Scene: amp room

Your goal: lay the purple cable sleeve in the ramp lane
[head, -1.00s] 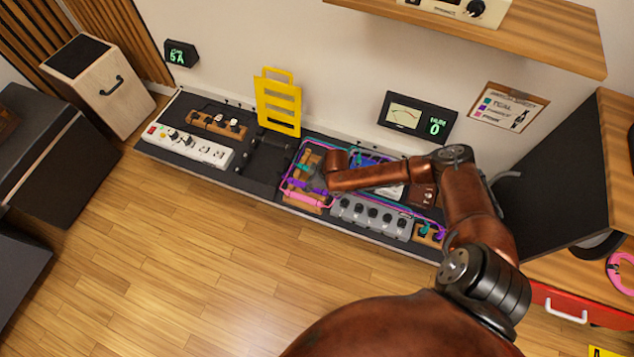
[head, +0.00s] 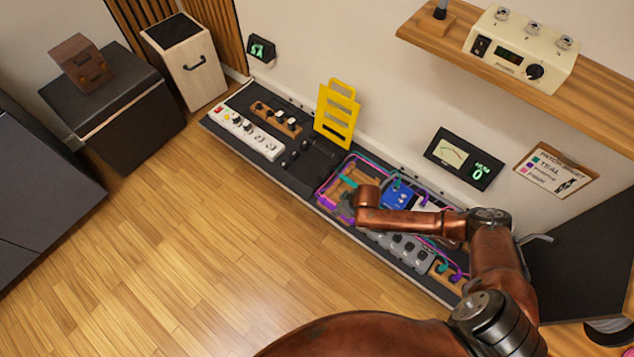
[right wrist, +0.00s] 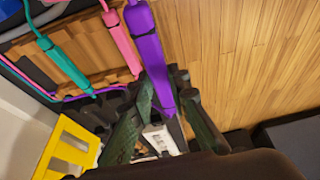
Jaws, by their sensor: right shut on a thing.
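The purple cable sleeve (right wrist: 147,45) shows in the right wrist view, running down between the fingers of my right gripper (right wrist: 160,98), which is shut on it. In the head view this gripper (head: 347,203) is low over the pedalboard, left of the blue pedal, mostly hidden by its own arm. A purple cable (head: 324,200) bends around the board's front there. The ramp (head: 306,160) appears to be the dark grooved block to the left, with the yellow slotted lid (head: 337,115) standing upright behind it; its lanes are too small to tell apart. My left gripper is out of view.
A white power strip (head: 247,134) lies left of the ramp. The blue pedal (head: 397,195) and grey pedals stand on the right. The wooden floor in front is clear.

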